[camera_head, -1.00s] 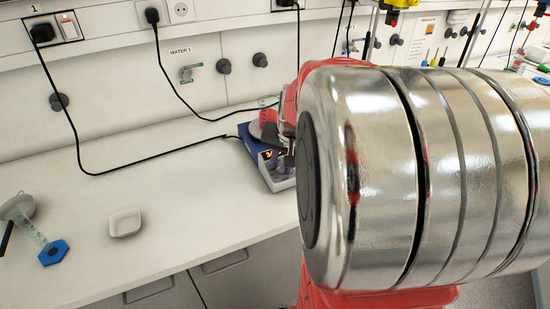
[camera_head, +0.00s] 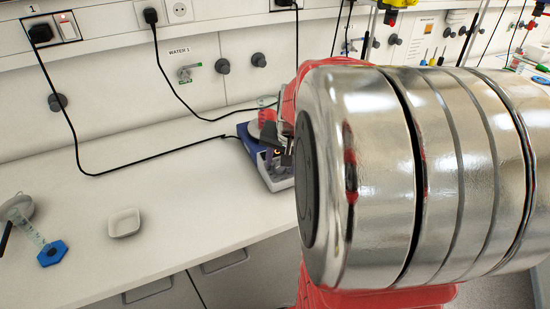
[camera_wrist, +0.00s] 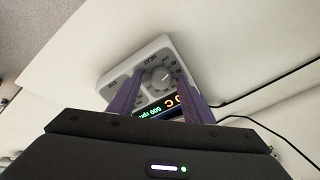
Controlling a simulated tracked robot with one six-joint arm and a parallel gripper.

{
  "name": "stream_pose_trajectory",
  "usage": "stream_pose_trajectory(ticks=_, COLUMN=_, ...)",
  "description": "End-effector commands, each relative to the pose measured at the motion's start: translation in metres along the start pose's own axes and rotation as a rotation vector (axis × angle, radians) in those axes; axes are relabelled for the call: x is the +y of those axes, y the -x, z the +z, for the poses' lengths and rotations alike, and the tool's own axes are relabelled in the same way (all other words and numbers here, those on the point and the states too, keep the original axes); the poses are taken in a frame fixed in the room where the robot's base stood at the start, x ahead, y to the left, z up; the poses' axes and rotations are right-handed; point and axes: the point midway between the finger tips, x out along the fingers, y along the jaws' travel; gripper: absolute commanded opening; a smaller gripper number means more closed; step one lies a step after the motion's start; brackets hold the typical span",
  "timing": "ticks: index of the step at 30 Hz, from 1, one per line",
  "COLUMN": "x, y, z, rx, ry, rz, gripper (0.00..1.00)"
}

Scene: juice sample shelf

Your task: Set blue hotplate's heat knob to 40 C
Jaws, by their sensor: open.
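The blue hotplate (camera_head: 246,138) stands on the bench near the wall, partly hidden behind my arm. In the wrist view its pale front panel (camera_wrist: 117,78) shows a round grey heat knob (camera_wrist: 158,78) with a scale around it and the word HEAT beside it. The display (camera_wrist: 160,108) shows green "500 rpm" and an orange reading ending in "0 C"; my right finger hides part of it. My gripper (camera_wrist: 159,72) is open, its two purple fingers on either side of the knob. I cannot tell whether they touch it. In the head view the gripper (camera_head: 286,150) is at the hotplate's front.
Black cables run along the bench and wall. A white dish (camera_head: 124,222) and a cylinder with a blue base (camera_head: 52,253) are at left. The bench between them and the hotplate is clear.

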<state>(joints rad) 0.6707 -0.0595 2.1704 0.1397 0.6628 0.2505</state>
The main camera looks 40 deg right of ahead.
Motion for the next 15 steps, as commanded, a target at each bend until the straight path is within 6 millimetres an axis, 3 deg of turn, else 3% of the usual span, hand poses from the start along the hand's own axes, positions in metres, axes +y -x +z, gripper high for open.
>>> stream_pose_trajectory(ticks=8, x=0.000, y=0.009, z=0.000, rx=0.002, ry=0.000, rz=-0.001, gripper=0.45)
stream_pose_trajectory(ticks=15, x=0.000, y=0.040, z=-0.001, rx=0.004, ry=0.000, rz=-0.002, gripper=0.45)
